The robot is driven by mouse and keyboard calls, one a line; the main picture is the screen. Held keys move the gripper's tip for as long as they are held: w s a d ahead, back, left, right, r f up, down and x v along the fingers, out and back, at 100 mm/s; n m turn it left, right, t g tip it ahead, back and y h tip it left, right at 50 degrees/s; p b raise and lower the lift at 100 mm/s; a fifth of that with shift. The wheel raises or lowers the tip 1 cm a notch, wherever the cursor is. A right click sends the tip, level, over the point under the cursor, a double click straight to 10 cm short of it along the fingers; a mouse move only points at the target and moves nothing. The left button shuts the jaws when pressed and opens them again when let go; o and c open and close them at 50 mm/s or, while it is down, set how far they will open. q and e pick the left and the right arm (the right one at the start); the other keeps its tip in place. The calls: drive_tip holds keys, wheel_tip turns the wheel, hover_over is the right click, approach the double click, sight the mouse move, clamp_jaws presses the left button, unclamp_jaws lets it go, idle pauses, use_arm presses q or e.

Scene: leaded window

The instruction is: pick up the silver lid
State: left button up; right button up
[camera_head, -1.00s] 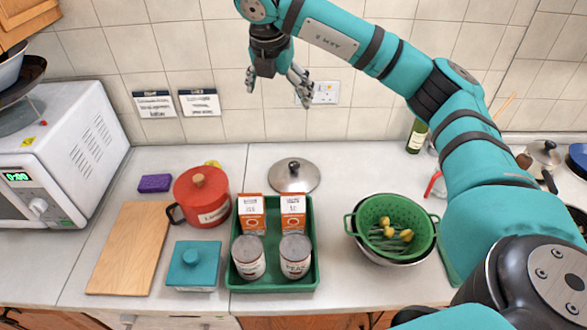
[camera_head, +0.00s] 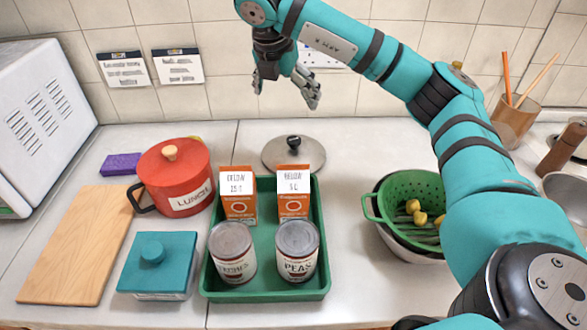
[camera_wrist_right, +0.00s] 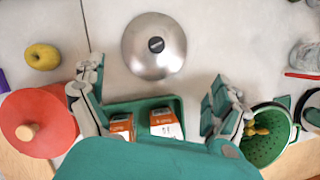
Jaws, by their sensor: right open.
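The silver lid (camera_head: 286,150) is a round metal disc with a dark knob, lying flat on the counter behind the green tray. Its front edge is partly hidden by the orange cartons in the head view. It shows whole in the right wrist view (camera_wrist_right: 154,46). My right gripper (camera_head: 286,92) hangs above and behind the lid, fingers spread, empty and apart from it. In the right wrist view its two fingers (camera_wrist_right: 160,88) stand wide on either side, with the lid ahead between them. My left gripper is not in view.
The green tray (camera_head: 264,282) holds two orange cartons and two cans. A red pot (camera_head: 172,170) stands left of the lid, and a green colander (camera_head: 408,190) sits to the right.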

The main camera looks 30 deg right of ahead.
drive_tip(key=f, duration=0.2)
drive_tip(key=b, duration=0.2)
approach(294, 139)
drive_tip(key=p+x, duration=0.1)
drive_tip(key=x, duration=0.3)
drive_tip(key=shift+s+d+f, duration=0.1)
drive_tip(key=shift+s+d, duration=0.05)
drive_tip(key=shift+d, duration=0.05)
drive_tip(key=shift+d+f, duration=0.15)
drive_tip(key=shift+f, duration=0.3)
drive_tip(key=x, duration=0.1)
drive_tip(key=p+x, duration=0.1)
drive_tip(key=x, duration=0.1)
drive_tip(key=p+x, duration=0.1)
drive_tip(key=shift+w+f, duration=0.35)
drive_tip(key=shift+f, duration=0.3)
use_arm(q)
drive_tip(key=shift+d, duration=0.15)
